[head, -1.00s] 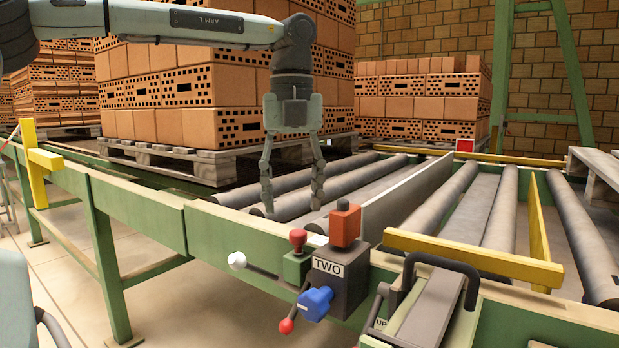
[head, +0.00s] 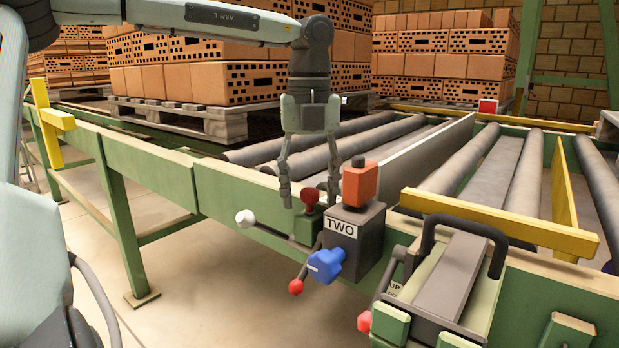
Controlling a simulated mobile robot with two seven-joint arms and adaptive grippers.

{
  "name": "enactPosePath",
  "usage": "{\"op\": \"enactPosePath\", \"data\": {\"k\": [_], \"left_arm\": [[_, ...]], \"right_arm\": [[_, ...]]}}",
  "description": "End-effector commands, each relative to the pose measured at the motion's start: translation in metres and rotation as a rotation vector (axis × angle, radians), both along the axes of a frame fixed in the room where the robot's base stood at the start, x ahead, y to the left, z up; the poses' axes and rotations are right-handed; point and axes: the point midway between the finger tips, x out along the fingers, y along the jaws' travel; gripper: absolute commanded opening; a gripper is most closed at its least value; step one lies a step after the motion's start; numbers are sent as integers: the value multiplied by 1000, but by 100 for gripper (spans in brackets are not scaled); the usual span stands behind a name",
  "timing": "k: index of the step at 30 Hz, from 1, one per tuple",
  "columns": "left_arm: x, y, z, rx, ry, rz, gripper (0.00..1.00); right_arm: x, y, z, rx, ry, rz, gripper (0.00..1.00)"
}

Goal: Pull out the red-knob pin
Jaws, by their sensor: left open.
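The red-knob pin (head: 310,197) stands upright in a small green block (head: 308,226) on the conveyor's near rail. Its knob is a dark red mushroom shape. My left gripper (head: 310,204) points down with its fingers apart. In the head view one finger is left of the knob and the other right of it, beside the orange block. The knob shows between the fingertips with clear space on both sides. I cannot tell whether the fingers are level with it in depth. My right gripper is not in view.
Right beside the pin is a grey box marked TWO (head: 350,240) with an orange block (head: 359,186) on top, a blue knob (head: 326,266) and a red-ball lever (head: 296,287). A white-knobbed rod (head: 245,219) lies left. A black handle (head: 470,228) and yellow bar (head: 500,222) are right.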

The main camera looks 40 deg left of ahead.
Motion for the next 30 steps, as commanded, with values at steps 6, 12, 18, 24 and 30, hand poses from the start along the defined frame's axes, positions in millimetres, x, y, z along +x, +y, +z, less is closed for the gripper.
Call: {"op": "enactPosePath", "data": {"k": [6,12,18,24,30], "left_arm": [[0,0,0,0,0,0,51],[0,0,0,1,1,0,26],[0,0,0,1,1,0,1],[0,0,2,1,0,0,0],[0,0,9,1,0,0,0]], "right_arm": [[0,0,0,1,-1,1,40],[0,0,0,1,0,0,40],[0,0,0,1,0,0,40],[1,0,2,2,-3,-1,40],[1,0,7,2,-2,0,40]]}}
